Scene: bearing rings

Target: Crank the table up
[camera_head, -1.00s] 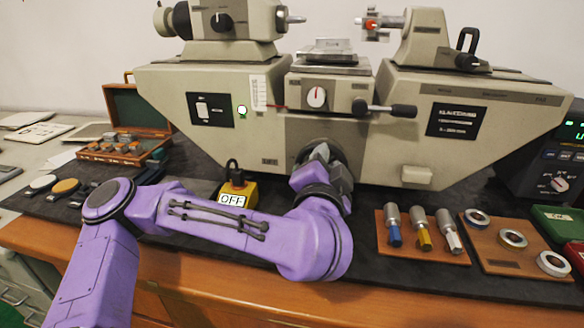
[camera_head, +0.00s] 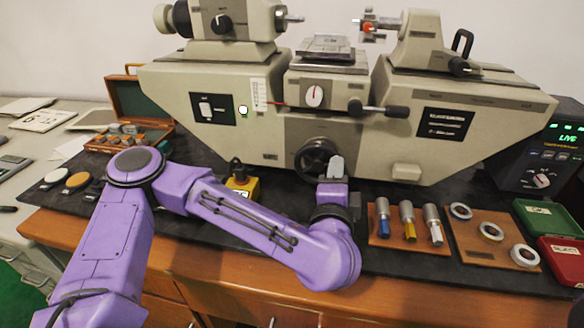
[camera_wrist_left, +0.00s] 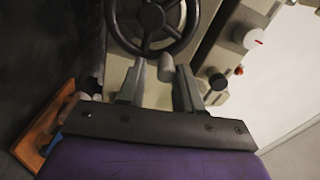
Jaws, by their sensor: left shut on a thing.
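The measuring machine (camera_head: 350,118) has a small table (camera_head: 330,47) at its top centre. Below it is a dark spoked handwheel (camera_head: 310,158), which also shows at the top of the left wrist view (camera_wrist_left: 152,18). My left gripper (camera_head: 335,168) is at the wheel's lower right. In the left wrist view the wheel's grey crank handle (camera_wrist_left: 166,68) sits between the fingers, and the gripper is shut on it. The gripper hides part of the wheel in the head view. My right gripper is not in view.
A yellow switch box (camera_head: 242,187) stands left of the wheel, partly behind my left arm. Right of the gripper are a board of plug gauges (camera_head: 408,243) and a board of rings (camera_head: 475,250). A black lever (camera_head: 395,111) sticks out above the wheel.

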